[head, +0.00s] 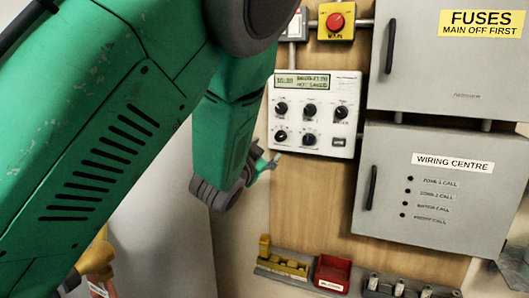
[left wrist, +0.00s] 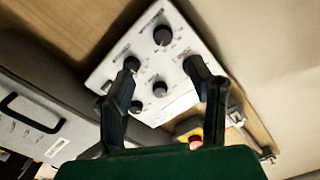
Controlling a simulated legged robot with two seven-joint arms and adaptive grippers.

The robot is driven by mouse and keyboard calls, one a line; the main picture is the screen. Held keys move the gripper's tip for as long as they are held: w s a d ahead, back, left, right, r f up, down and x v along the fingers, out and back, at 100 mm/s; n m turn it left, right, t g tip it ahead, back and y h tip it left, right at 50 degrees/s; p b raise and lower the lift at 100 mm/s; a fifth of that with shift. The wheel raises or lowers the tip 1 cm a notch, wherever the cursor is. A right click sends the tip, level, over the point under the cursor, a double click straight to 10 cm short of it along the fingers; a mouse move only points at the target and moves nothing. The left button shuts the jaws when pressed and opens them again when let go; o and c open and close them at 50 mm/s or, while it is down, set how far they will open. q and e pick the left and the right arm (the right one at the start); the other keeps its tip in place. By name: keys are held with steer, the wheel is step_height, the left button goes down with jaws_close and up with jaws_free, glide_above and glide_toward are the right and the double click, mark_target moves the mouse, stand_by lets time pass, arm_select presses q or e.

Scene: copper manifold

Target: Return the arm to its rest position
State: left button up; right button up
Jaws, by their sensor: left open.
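My left arm comes in from the left in the head view, large and green. My left gripper (head: 266,163) is partly hidden behind its own wrist, just left of the white control panel (head: 316,112). In the left wrist view the left gripper (left wrist: 160,75) has its two dark fingers apart with nothing between them. The white control panel with its black knobs (left wrist: 158,62) lies behind the fingers; I cannot tell the exact gap to it. My right gripper is in neither view.
A yellow box with a red button (head: 336,20) is above the panel. Grey FUSES (head: 440,70) and WIRING CENTRE (head: 440,200) cabinets stand to the right. A red bin (head: 332,273) and a yellow block (head: 283,266) sit on a low rail.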

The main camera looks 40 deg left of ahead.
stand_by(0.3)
arm_select(q)
steer(key=s+d+f+n+g+h+b, duration=0.1)
steer(key=s+f+g, duration=0.25)
steer(key=f, duration=0.65)
steer(key=s+d+f+g, duration=0.2)
steer(key=s+f, duration=0.3)
steer(key=f, duration=0.6)
steer(key=s+d+f+n+g+h+b, duration=0.1)
steer(key=s+f+g, duration=0.25)
steer(key=f, duration=0.65)
steer(key=s+d+f+g, duration=0.2)
steer(key=s+f, duration=0.3)
steer(key=s, duration=0.3)
steer(key=s+d+f+g+h, duration=0.1)
steer(key=s+d+f+g, duration=0.2)
steer(key=s+f, duration=0.3)
steer(key=s+d+f+g+h+b, duration=0.1)
steer(key=s+f, duration=0.4)
steer(key=s, duration=0.6)
steer(key=shift+s+d+f+n+g, duration=0.2)
steer(key=shift+d+n+g, duration=0.2)
steer(key=shift+d+g, duration=0.45)
steer(key=shift+w, duration=0.15)
